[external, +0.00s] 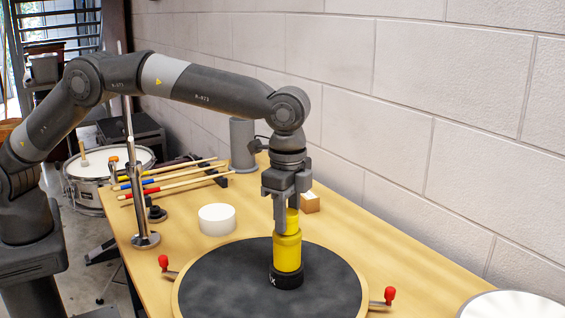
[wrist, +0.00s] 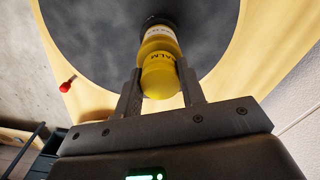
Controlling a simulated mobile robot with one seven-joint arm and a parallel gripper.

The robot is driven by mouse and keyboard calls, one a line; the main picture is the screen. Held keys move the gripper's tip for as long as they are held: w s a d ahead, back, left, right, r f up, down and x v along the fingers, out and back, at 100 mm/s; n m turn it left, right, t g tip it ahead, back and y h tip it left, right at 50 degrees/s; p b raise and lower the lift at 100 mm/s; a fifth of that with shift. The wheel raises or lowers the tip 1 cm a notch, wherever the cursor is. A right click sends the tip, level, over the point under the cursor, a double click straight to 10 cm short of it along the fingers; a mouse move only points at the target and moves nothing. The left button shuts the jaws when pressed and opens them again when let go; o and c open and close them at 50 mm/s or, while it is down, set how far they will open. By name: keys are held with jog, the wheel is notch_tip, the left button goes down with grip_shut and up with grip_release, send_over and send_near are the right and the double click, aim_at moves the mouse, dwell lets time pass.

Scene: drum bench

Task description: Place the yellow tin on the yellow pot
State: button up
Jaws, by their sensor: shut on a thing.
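The yellow tin (external: 292,222) is between the fingers of my gripper (external: 290,212), which is shut on it. In the wrist view the tin (wrist: 160,80) shows its rounded yellow end between the two fingers of my gripper (wrist: 160,90). The yellow pot (external: 288,254) is directly below the tin, upright; in the wrist view it (wrist: 157,46) shows beyond the tin, partly hidden by it. The tin looks in line with the pot and seems to meet it, but I cannot tell whether it rests there. A black piece (external: 286,279) with a white mark is under the pot.
The stack stands on a round dark pad (external: 225,280) with wooden rim and red-tipped screws (external: 389,294). A white round box (external: 217,219), a wooden block (external: 310,202), a grey cylinder (external: 243,145), drumsticks (external: 172,185) and a metal stand (external: 145,240) are behind. The pad's left side is clear.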

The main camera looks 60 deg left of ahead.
jog(key=shift+f, duration=0.1)
jog(key=o, duration=1)
notch_tip(320, 180, up, 12)
dwell(0.6)
